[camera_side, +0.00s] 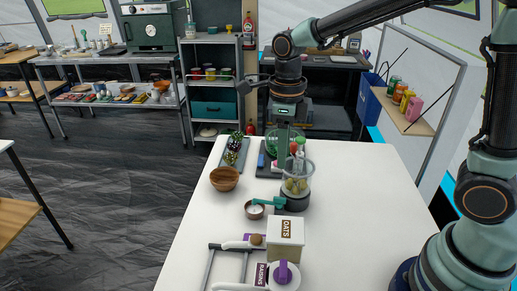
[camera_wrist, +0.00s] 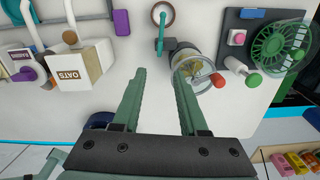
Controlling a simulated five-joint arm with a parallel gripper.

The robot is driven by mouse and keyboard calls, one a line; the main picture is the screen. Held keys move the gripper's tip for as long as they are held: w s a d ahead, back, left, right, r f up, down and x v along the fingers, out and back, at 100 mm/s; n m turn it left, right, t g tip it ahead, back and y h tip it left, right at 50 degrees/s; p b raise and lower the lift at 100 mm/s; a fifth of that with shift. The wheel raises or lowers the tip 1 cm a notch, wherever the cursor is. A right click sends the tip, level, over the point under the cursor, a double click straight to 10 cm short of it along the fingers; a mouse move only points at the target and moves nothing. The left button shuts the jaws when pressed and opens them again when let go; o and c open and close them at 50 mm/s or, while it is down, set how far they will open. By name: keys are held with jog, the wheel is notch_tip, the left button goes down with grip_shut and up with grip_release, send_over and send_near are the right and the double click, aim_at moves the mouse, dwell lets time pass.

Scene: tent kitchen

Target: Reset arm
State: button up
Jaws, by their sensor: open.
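My gripper (camera_side: 282,148) hangs above the white table on the folded arm. In the wrist view its two green fingers (camera_wrist: 160,78) stand apart with nothing between them. A clear container with yellow-green pieces inside (camera_side: 296,186) stands on a dark base near the gripper in the side view. In the wrist view the container (camera_wrist: 192,70) appears just beyond the right fingertip; whether they touch cannot be told. A small round pan with a green handle (camera_side: 254,210) sits on the table, and it also shows at the top of the wrist view (camera_wrist: 162,14).
A white OATS box (camera_side: 286,238) and a RAISINS container (camera_side: 278,275) stand at the table's near end (camera_side: 375,235). A wooden bowl (camera_side: 224,179) and a dark tray (camera_side: 234,157) lie at left. A green slotted disc (camera_wrist: 278,50) lies at right. The table's right half is mostly clear.

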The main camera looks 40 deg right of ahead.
jog(key=s+d+r+n+t, duration=0.2)
jog(key=s+d+r+n, duration=0.1)
jog(key=n, duration=1.1)
jog(key=s+d+r+n+t, duration=0.3)
jog(key=s+d+r+n, duration=0.1)
jog(key=n, duration=1)
jog(key=shift+s+d+t, duration=0.25)
jog(key=shift+s+t, duration=0.05)
jog(key=shift+s, duration=0.4)
